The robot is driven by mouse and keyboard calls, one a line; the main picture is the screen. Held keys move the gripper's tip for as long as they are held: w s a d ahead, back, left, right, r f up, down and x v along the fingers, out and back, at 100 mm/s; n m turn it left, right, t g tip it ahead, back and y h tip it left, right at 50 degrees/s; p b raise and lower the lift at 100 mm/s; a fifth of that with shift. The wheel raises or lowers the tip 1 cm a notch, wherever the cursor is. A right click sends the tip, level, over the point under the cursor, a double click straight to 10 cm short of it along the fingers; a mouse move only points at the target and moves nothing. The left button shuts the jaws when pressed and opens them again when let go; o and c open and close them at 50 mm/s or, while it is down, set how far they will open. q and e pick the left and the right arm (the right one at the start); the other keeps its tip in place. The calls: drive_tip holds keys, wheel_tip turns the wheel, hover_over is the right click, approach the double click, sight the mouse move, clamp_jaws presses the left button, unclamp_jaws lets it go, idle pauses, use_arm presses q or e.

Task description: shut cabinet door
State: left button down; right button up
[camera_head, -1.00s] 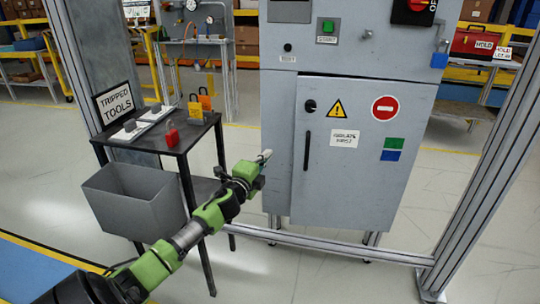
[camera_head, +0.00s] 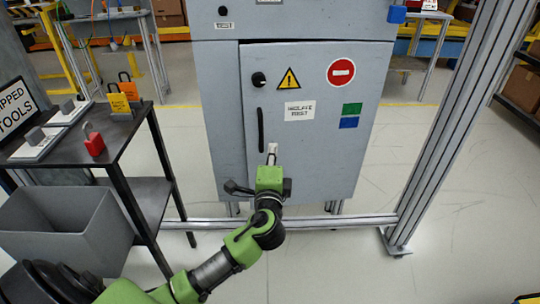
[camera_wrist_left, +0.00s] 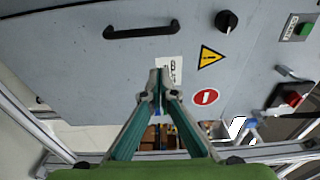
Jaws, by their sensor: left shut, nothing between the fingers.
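The grey cabinet door (camera_head: 310,150) is on the front of the grey cabinet (camera_head: 220,110). A dark line runs along its top and left edges; I cannot tell how far it stands open. It bears a black vertical handle (camera_head: 261,130), a black knob (camera_head: 259,79) and signs. My left gripper (camera_head: 271,150) is shut and empty, with its tips in front of the door just right of the handle's lower end. In the left wrist view, the shut fingertips (camera_wrist_left: 160,78) overlap the white label, with the handle (camera_wrist_left: 140,31) beyond them. Contact with the door cannot be told. My right gripper is not in view.
A dark table (camera_head: 115,140) with tagged tools stands at left, with a grey bin (camera_head: 65,225) in front. A metal frame post (camera_head: 440,130) rises at right, and a low rail (camera_head: 320,221) crosses before the cabinet.

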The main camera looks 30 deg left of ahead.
use_arm(q)
drive_tip(key=w+a+b, duration=0.1)
drive_tip(key=w+a, duration=0.5)
drive_tip(key=shift+w+a, duration=0.15)
drive_tip(key=shift+a, duration=0.05)
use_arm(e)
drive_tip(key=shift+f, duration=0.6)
use_arm(q)
drive_tip(key=shift+f, duration=0.1)
